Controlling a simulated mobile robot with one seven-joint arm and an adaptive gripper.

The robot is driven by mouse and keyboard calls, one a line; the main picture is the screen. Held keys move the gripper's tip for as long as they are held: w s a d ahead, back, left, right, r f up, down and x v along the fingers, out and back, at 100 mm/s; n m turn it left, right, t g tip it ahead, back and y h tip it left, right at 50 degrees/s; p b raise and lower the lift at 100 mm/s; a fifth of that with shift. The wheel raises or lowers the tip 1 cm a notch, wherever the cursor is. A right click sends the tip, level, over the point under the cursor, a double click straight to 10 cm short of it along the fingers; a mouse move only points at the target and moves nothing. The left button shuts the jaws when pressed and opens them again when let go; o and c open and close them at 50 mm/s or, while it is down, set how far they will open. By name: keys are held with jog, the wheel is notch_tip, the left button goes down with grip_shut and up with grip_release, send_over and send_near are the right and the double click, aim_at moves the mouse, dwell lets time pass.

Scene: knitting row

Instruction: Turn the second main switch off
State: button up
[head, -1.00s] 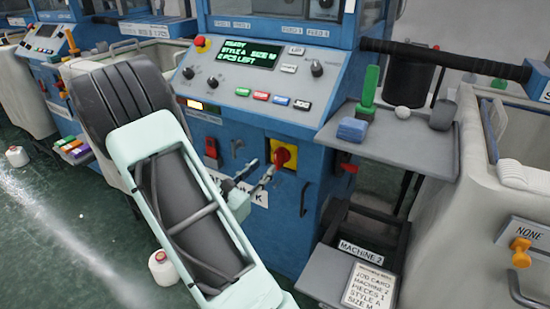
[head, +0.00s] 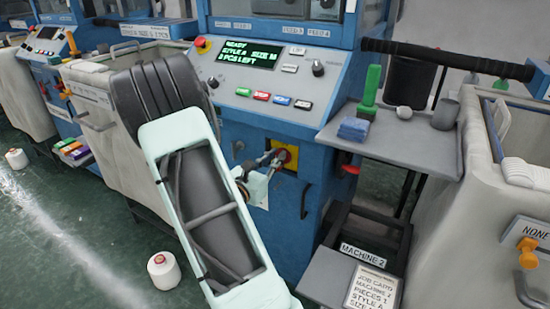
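My gripper (head: 273,161) is at the knob's left side in the head view and overlaps part of the knob and plate. I cannot tell whether the fingers touch the knob or how wide they are apart. The knob's exact angle is partly hidden.
A grey shelf (head: 400,145) with a blue cloth, green item and small pots juts out right of the switch. Fabric bins stand on both sides. A white yarn cone (head: 164,270) is on the floor.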

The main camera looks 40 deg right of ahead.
grip_shut()
jog(key=shift+r+n+p, duration=0.1)
jog(key=shift+n+p, duration=0.2)
jog(key=shift+p, duration=0.1)
jog(key=n+p, duration=0.2)
jog(key=p, duration=0.1)
jog(key=w+n+p, duration=0.1)
jog(key=n+p, duration=0.5)
jog(key=shift+w+a+p, duration=0.25)
jog(key=shift+w+p, duration=0.05)
jog(key=shift+p, duration=0.1)
jog(key=f+n+p, duration=0.1)
jog(key=n+p, duration=0.1)
jog(key=n, duration=0.1)
jog(key=n+p, duration=0.2)
jog(key=n, duration=0.1)
jog(key=f+n+p, duration=0.1)
jog(key=n+p, duration=0.1)
jog(key=n, duration=0.1)
jog(key=shift+w+f, duration=0.3)
jog(key=shift+w, duration=0.05)
jog(key=shift+n, duration=0.3)
jog(key=shift+f, duration=0.1)
